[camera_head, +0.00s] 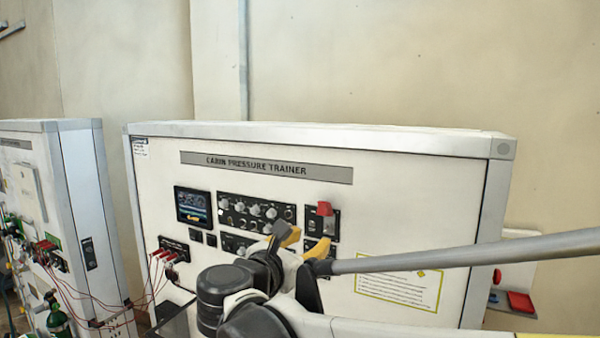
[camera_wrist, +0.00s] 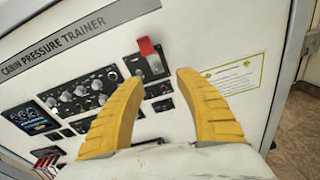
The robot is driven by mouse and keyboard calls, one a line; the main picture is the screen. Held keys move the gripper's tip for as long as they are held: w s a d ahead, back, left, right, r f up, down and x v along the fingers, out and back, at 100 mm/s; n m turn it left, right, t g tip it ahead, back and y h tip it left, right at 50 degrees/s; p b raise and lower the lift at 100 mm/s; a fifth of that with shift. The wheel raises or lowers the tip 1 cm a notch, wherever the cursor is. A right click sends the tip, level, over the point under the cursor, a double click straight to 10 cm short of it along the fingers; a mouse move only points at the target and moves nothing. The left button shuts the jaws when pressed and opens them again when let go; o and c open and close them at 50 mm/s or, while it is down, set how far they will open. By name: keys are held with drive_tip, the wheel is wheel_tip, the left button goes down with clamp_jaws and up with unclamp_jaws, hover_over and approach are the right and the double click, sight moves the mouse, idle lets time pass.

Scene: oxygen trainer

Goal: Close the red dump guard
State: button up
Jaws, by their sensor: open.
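The red dump guard (camera_head: 324,208) is on a small black switch panel at the upper right of the control group on the white cabin pressure trainer (camera_head: 400,190). It stands raised, with the panel face showing below it. In the wrist view the red guard (camera_wrist: 146,46) tilts up above its switch, beyond and between my fingertips. My gripper (camera_wrist: 158,76) has two yellow ribbed fingers spread wide, with nothing between them. In the head view my gripper (camera_head: 298,240) is below and left of the guard, and my arm hides part of the lower panels.
Knob panels (camera_head: 257,212) and a small screen (camera_head: 194,206) sit left of the guard. A yellow-bordered label (camera_head: 400,289) is at lower right. Red cables (camera_head: 153,283) hang at left, near another cabinet (camera_head: 85,190). The panel face right of the guard is bare.

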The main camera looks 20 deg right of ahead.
drive_tip(key=n+p, duration=0.1)
drive_tip(key=n, duration=0.1)
approach(321, 203)
drive_tip(key=f, duration=0.1)
drive_tip(key=h, duration=0.1)
drive_tip(key=shift+t, duration=0.3)
drive_tip(key=p+x, duration=0.2)
drive_tip(key=x, duration=0.8)
drive_tip(key=shift+w+d, duration=0.15)
drive_tip(key=shift+d, duration=0.05)
drive_tip(key=shift+a, duration=0.1)
clamp_jaws()
